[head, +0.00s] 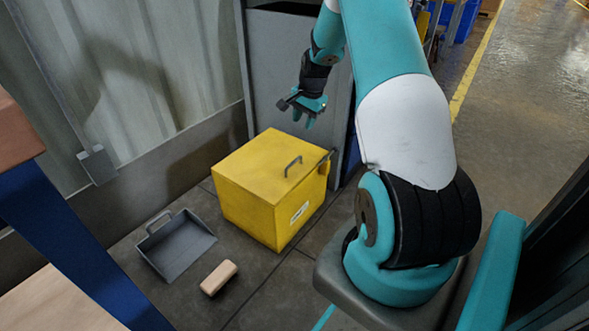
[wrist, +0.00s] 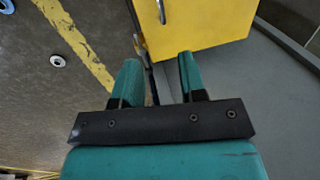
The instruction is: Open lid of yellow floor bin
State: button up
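The yellow floor bin (head: 245,210) stands on the floor against a grey cabinet, its lid (head: 255,160) lying flat and shut. A grey bar handle (head: 292,165) rises from the lid's right part. The wrist view shows part of the yellow bin (wrist: 212,22) at the top, with the handle (wrist: 161,12) at its left edge. My gripper (head: 304,118) hangs above and behind the bin's far right corner, apart from the handle. In the wrist view my gripper (wrist: 158,68) has its two teal fingers apart with nothing held between them.
A grey dustpan (head: 178,254) and a tan block (head: 219,278) lie on the floor left of and in front of the bin. The grey cabinet (head: 285,60) stands close behind it. A blue-legged table (head: 70,240) is at the left. Open floor (head: 525,90) lies to the right.

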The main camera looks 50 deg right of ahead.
aim_at(294, 161)
jog(key=w+f+b, duration=0.1)
jog(key=f+b, duration=0.1)
jog(key=f, duration=0.3)
jog(key=w+f+b, duration=0.1)
jog(key=f+b, duration=0.1)
jog(key=f, duration=0.4)
jog(key=w+f+b, duration=0.1)
jog(key=f+b, duration=0.2)
jog(key=f, duration=0.2)
jog(key=shift+w+a+f, duration=0.15)
jog(key=shift+w+f, duration=0.05)
jog(key=shift+f, duration=0.15)
grip_shut()
